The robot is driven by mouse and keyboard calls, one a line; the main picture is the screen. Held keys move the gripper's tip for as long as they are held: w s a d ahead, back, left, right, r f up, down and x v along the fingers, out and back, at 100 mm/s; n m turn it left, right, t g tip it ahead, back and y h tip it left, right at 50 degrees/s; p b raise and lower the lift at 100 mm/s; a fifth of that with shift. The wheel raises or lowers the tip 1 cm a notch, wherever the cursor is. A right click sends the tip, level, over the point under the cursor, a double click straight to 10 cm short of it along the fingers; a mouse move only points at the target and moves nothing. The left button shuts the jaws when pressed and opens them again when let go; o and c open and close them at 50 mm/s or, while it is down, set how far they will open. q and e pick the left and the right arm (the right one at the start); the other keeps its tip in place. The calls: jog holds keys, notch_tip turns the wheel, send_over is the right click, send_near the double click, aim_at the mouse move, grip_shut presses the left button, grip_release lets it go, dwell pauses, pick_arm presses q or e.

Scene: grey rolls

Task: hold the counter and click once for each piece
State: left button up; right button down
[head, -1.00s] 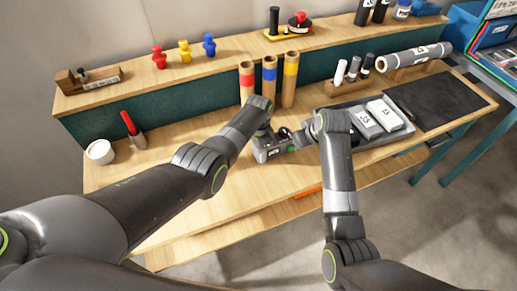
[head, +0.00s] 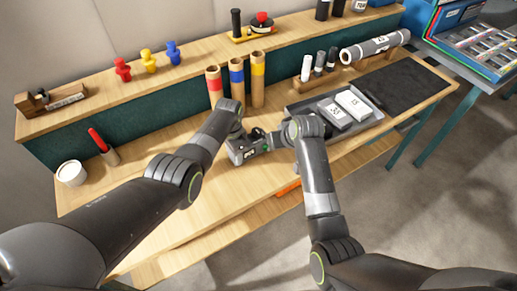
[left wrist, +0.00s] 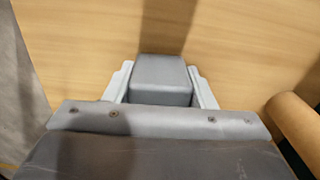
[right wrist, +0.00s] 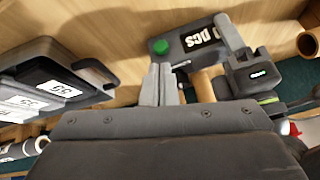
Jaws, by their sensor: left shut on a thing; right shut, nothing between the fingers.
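The counter (head: 240,153) is a grey box with a "pcs" label and a green button, raised over the bench. My left gripper (head: 238,140) is shut on it; the left wrist view shows its grey body (left wrist: 160,80) between the fingers. In the right wrist view the green button (right wrist: 159,47) sits just beyond the tips of my shut, empty right gripper (right wrist: 160,75); I cannot tell if they touch. A grey roll (head: 375,47) with a label lies on a wooden stand.
Cardboard tubes (head: 236,85) with coloured bands stand behind the counter. A black mat (head: 408,82) covers the bench's right end. The bench front is mostly clear.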

aim_at(265, 147)
jog(key=f+m, duration=0.1)
jog(key=m, duration=0.1)
jog(key=s+d+f+m+t, duration=0.1)
jog(key=m, duration=0.2)
jog(key=f+m+y, duration=0.1)
jog(key=m, duration=0.1)
jog(key=shift+s+d+f+m+t, duration=0.25)
jog(key=shift+s+m+t, duration=0.05)
jog(key=s+f+m, duration=0.1)
jog(key=m, duration=0.2)
jog(key=s+d+f+m+t, duration=0.1)
jog(key=m, duration=0.2)
jog(key=s+f+m, duration=0.1)
jog(key=m, duration=0.2)
jog(key=shift+d+f+m+t, duration=0.2)
jog(key=shift+f+m+t, duration=0.05)
jog(key=shift+m+t, duration=0.05)
jog(key=m, duration=0.1)
jog(key=s+d+f+m, duration=0.1)
jog(key=m, duration=0.1)
jog(key=m+t, duration=0.1)
jog(key=m, duration=0.1)
jog(key=shift+s+d+f, duration=0.15)
jog(key=shift+s, duration=0.2)
jog(key=shift+w+a, duration=0.8)
jog(key=shift+w, duration=0.4)
jog(key=shift+w+a, duration=0.85)
jog(key=shift+w, duration=0.4)
jog(key=shift+w+a, duration=0.8)
jog(key=shift+w, duration=0.4)
